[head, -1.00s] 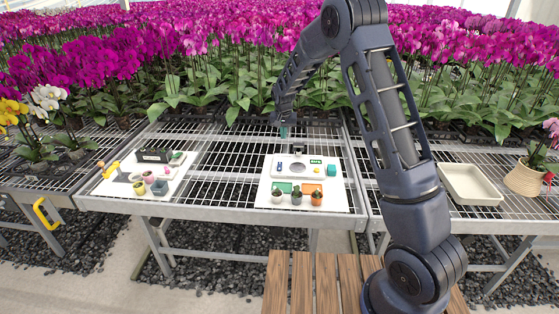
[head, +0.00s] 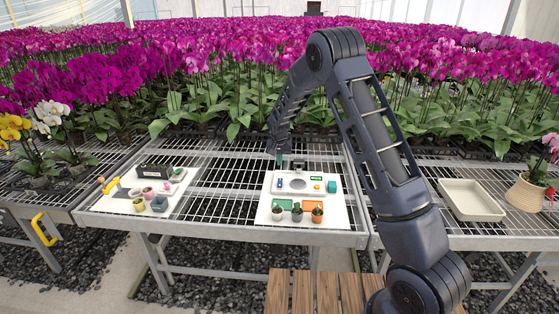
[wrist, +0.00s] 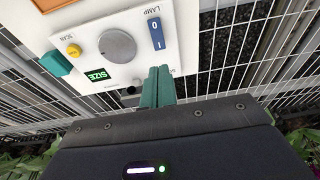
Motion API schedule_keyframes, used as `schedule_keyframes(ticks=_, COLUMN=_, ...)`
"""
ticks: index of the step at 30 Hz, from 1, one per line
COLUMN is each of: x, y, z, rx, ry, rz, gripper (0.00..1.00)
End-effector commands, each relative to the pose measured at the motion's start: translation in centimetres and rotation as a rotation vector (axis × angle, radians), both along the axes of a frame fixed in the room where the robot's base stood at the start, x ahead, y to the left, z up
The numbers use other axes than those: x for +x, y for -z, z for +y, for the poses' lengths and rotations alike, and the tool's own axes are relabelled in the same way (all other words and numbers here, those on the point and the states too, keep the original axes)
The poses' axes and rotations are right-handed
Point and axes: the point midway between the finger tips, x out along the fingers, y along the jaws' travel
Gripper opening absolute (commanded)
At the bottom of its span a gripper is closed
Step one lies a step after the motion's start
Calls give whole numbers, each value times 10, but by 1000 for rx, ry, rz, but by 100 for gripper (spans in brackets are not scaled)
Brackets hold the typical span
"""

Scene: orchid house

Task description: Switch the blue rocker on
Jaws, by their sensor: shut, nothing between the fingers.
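The blue rocker (wrist: 156,33) sits on a white panel (wrist: 135,25) beside the word LAMP, with light marks on its face. Which end is pressed in I cannot tell. In the head view the rocker (head: 280,183) is a small blue spot at the panel's left. My gripper (wrist: 158,70) has teal fingers held together and empty. In the wrist view the fingertips show just below the rocker's near end, with a gap in the picture. In the head view my gripper (head: 279,159) hangs over the panel's back edge, above the rocker.
Small potted cacti (head: 297,212) stand in front. A cream tray (head: 470,201) is at right.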

Motion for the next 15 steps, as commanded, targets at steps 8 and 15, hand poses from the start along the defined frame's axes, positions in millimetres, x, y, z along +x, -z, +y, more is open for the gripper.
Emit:
schedule_keyframes(ticks=8, x=10, y=50, z=-1, rx=-2, ry=0, rz=2, gripper=0)
schedule_keyframes(ticks=15, x=17, y=85, z=0, rx=-1, ry=-1, rz=1, gripper=0)
